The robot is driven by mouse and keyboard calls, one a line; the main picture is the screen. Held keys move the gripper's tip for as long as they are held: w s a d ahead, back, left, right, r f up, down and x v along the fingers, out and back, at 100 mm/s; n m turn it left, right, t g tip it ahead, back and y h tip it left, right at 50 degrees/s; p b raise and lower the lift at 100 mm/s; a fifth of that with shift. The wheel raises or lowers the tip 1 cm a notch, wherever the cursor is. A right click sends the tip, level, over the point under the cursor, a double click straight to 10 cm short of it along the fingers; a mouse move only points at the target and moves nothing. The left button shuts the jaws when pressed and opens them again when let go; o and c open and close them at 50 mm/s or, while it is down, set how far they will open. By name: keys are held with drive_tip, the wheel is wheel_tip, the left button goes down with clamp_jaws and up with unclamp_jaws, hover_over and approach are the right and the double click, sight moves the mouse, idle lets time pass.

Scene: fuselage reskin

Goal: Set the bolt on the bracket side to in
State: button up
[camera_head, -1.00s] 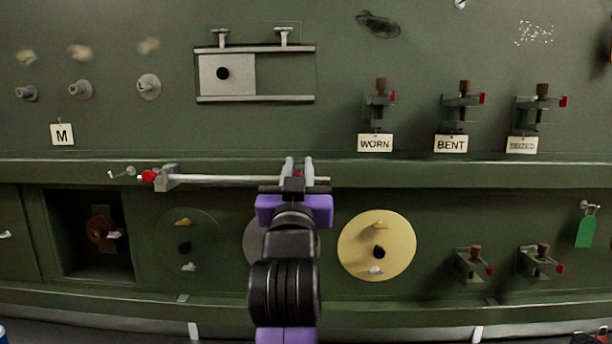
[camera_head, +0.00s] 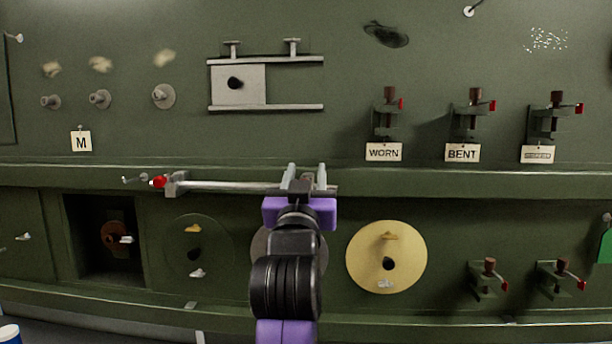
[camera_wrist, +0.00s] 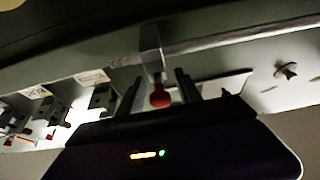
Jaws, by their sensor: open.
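A pale horizontal rod (camera_head: 230,185) runs along the ledge, with a grey block (camera_head: 175,184) and red knob (camera_head: 159,181) at its left end. In the wrist view the rod (camera_wrist: 235,38) meets a grey end block (camera_wrist: 151,45) bearing a red knob (camera_wrist: 160,97). In the wrist view my gripper (camera_wrist: 157,92) is open, with a finger on each side of that red knob. I cannot tell whether either finger touches it.
Clamps tagged WORN (camera_head: 384,152) and BENT (camera_head: 463,153), plus another tagged clamp, stand above right. A sliding plate (camera_head: 238,84) is above. A yellow disc (camera_head: 387,256), a dark recess (camera_head: 80,250) and two more clamps are below.

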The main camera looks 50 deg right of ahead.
drive_tip(key=b+v, duration=0.3)
drive_tip(key=v, duration=0.4)
drive_tip(key=shift+s+a+f, duration=0.2)
drive_tip(key=shift+a, duration=0.05)
drive_tip(key=shift+r, duration=0.1)
